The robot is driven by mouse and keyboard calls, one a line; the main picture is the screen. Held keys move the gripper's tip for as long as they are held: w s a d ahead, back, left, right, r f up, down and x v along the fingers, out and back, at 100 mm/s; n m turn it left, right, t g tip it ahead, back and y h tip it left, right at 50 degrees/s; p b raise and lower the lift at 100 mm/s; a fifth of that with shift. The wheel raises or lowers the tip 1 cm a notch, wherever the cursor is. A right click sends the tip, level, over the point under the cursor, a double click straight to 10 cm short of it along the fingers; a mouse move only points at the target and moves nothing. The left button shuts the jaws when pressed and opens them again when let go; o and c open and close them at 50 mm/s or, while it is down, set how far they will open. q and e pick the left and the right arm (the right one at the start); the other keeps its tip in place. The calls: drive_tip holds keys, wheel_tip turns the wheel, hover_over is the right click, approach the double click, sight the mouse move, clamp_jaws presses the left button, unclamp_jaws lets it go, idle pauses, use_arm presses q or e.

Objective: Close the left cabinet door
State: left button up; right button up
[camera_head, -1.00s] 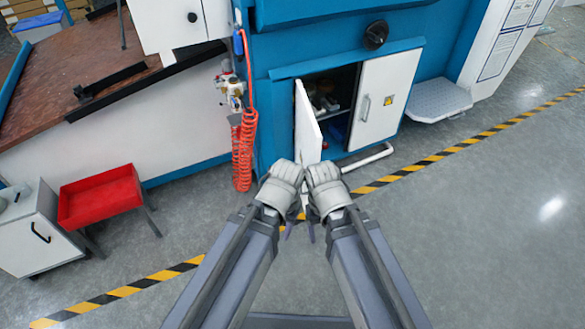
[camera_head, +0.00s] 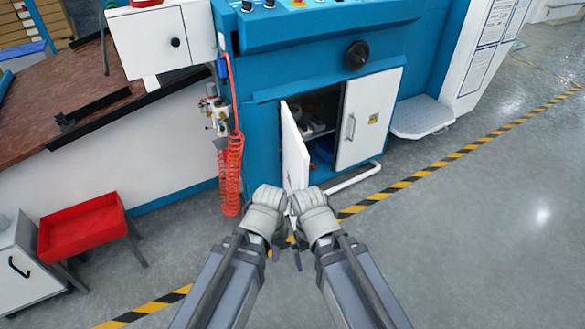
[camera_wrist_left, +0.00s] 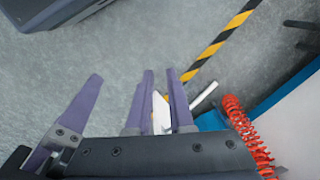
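The left cabinet door (camera_head: 293,150) is a white panel in the head view, standing ajar and swung out from the blue cabinet. The dark cabinet interior with its shelf shows beside it. The right cabinet door (camera_head: 369,118) is white and shut, with a handle. My left gripper (camera_head: 273,243) is low in front of the ajar door's lower end; contact cannot be told. In the left wrist view its purple fingers (camera_wrist_left: 121,80) stand apart with floor between them. My right gripper (camera_head: 298,250) is close beside the left one; its fingers are mostly hidden by the hand.
A coiled red hose (camera_head: 230,175) hangs left of the cabinet. A low white pipe (camera_head: 353,180) runs in front of the right door. A red tray (camera_head: 82,225) stands at the left and a grey step (camera_head: 422,116) at the right. The floor at the right is clear.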

use_arm(q)
drive_tip(key=w+r+t+h+p, duration=0.1)
drive_tip(key=w+r+p, duration=0.2)
drive_tip(key=r, duration=0.1)
drive_tip(key=w+r+n+t+h+p, duration=0.1)
drive_tip(key=w+r+p, duration=0.2)
drive_tip(key=r+p, duration=0.1)
drive_tip(key=w+r+n+h+p, duration=0.1)
drive_tip(key=w+r+p, duration=0.2)
drive_tip(key=r, duration=0.3)
drive_tip(key=shift+d+r+t+p, duration=0.1)
drive_tip(key=shift+d+t+p, duration=0.3)
drive_tip(key=shift+p, duration=0.25)
clamp_jaws()
drive_tip(key=w+a+r+n+t+h+p, duration=0.2)
drive_tip(key=w+r+n+t+p, duration=0.1)
drive_tip(key=w+r+p, duration=0.55)
drive_tip(key=b, duration=1)
approach(301, 159)
wheel_tip(301, 159, down, 4)
drive_tip(key=w, duration=0.2)
drive_tip(key=shift+w+d+r, duration=0.1)
drive_tip(key=shift+d+r, duration=0.05)
drive_tip(key=shift+d, duration=0.6)
drive_tip(key=shift+d, duration=0.1)
